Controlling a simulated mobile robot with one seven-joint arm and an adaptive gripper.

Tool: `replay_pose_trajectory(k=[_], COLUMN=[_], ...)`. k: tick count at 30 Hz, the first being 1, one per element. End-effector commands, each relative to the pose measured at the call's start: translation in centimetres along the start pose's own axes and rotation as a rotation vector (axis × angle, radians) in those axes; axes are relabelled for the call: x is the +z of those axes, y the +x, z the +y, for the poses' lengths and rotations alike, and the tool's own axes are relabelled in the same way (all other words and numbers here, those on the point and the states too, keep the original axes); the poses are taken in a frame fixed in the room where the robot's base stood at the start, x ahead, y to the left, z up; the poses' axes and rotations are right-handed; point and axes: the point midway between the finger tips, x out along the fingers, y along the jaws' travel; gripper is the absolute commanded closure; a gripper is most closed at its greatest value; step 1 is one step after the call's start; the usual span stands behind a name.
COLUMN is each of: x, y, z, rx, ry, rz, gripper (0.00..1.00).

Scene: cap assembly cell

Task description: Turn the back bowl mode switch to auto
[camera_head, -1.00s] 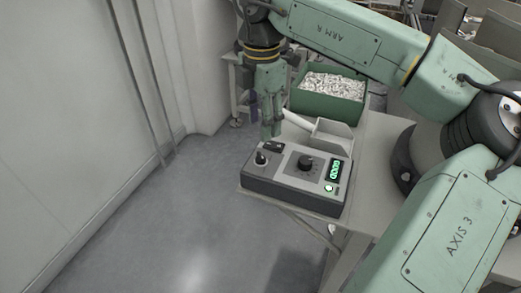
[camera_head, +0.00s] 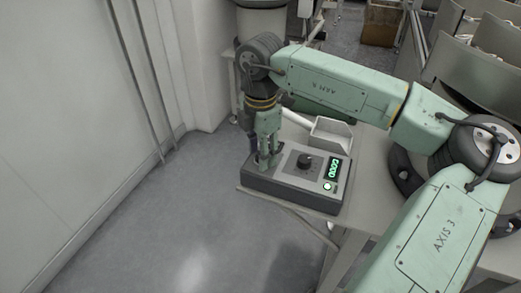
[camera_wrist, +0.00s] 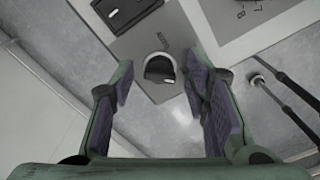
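The grey control box (camera_head: 300,192) sits on the bench, with a dial, a green lit display and a lit button on its right part. Its left-end switch is mostly hidden behind my gripper (camera_head: 267,150) in the head view.
A black rocker-like part (camera_wrist: 125,12) lies beside the knob. The central dial (camera_head: 305,161) is to the right of my gripper. A pale open tray (camera_head: 331,134) stands behind the box. The bench (camera_head: 368,178) extends right. Open floor (camera_head: 190,220) lies to the left.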

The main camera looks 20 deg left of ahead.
Motion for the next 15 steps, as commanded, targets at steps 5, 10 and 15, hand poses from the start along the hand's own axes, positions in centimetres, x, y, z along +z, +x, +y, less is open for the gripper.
replay_pose_trajectory(k=[5, 10, 15], x=[0.0, 0.01, 0.01], y=[-0.03, -0.04, -0.03], z=[0.01, 0.0, -0.01], rx=[0.0, 0.0, -0.001], ry=[0.0, 0.0, 0.0], rz=[0.0, 0.0, 0.0], gripper=[0.72, 0.83, 0.94])
